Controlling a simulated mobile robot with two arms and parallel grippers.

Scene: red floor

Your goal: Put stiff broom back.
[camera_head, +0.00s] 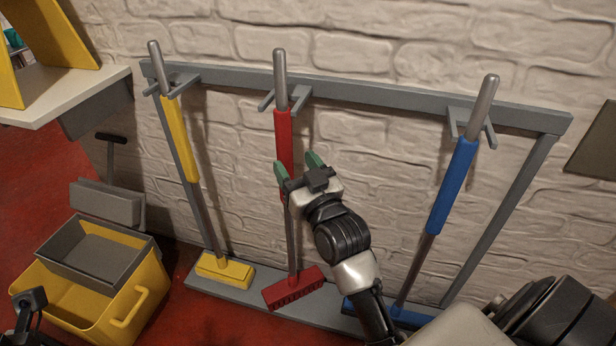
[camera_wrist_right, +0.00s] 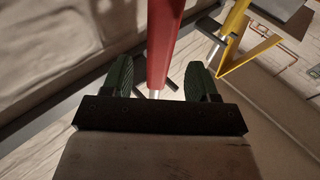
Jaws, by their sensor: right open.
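A broom with a red grip (camera_head: 284,135) and a red head (camera_head: 293,288) stands at the middle of the grey wall rack (camera_head: 380,100). Its metal top is at a forked holder, and its head is at the rack's bottom board. My right gripper (camera_head: 297,167) is open, with its green fingers on either side of the red handle. In the right wrist view the red handle (camera_wrist_right: 162,45) runs between the spread fingers (camera_wrist_right: 158,80), with gaps beside it. A dark part at the lower left, seemingly my left gripper (camera_head: 30,300), is too cut off to read.
A yellow broom (camera_head: 178,140) stands on the rack to the left and a blue broom (camera_head: 453,187) to the right. A yellow bucket (camera_head: 125,310) with a grey insert is at lower left. A white shelf (camera_head: 60,92) juts out at upper left.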

